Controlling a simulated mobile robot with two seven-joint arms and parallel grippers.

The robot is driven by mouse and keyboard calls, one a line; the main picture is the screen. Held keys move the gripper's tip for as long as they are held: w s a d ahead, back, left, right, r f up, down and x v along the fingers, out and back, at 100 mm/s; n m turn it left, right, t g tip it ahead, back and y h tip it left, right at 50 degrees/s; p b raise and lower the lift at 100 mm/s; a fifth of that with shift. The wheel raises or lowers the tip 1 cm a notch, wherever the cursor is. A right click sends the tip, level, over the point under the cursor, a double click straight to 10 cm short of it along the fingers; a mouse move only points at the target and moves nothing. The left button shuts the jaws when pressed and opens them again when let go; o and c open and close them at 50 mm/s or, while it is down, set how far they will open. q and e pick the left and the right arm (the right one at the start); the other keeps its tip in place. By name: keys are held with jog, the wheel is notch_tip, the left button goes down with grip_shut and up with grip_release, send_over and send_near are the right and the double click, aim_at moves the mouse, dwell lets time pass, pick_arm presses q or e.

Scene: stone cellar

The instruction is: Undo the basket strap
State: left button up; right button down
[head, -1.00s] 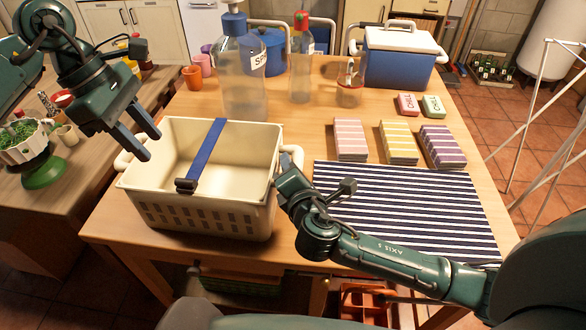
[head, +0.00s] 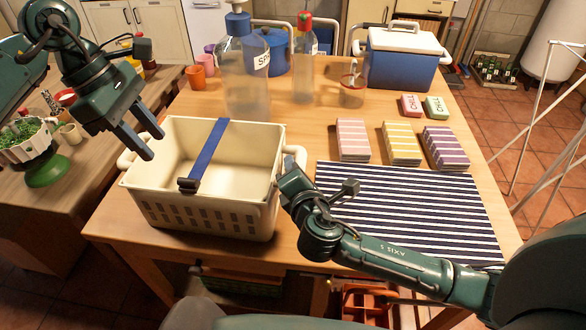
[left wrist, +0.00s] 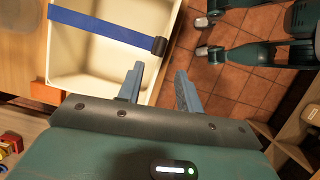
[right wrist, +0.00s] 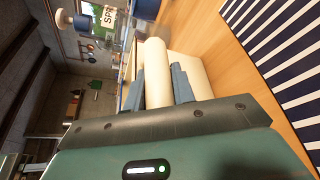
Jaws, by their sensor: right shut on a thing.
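A cream basket (head: 205,222) stands on the wooden table. A blue strap (head: 208,153) lies across its open top from the far rim towards the near side, ending in a dark buckle (head: 188,185). The strap (left wrist: 95,24) and buckle (left wrist: 158,46) also show in the left wrist view. My left gripper (head: 150,146) is open and empty above the basket's left rim, apart from the strap. My right gripper (right wrist: 158,88) is shut on the basket's right handle (right wrist: 155,60); in the head view its fingers are partly hidden at that handle (head: 298,155).
A striped cloth (head: 405,205) lies right of the basket, with several card stacks (head: 402,143) behind it. A big bottle (head: 247,75), a smaller bottle (head: 303,65), a glass jar (head: 352,88) and a blue cooler (head: 403,60) stand at the back.

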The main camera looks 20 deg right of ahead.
aim_at(184, 179)
pick_arm(q)
jog(key=s+d+r+m+t+y, duration=0.1)
jog(key=s+d+r+t+y, duration=0.1)
jog(key=s+r+t+y, duration=0.15)
jog(key=shift+h, duration=0.35)
jog(key=x, duration=1.2)
jog(key=shift+s+d+f, duration=0.15)
jog(key=shift+f, duration=0.1)
grip_shut()
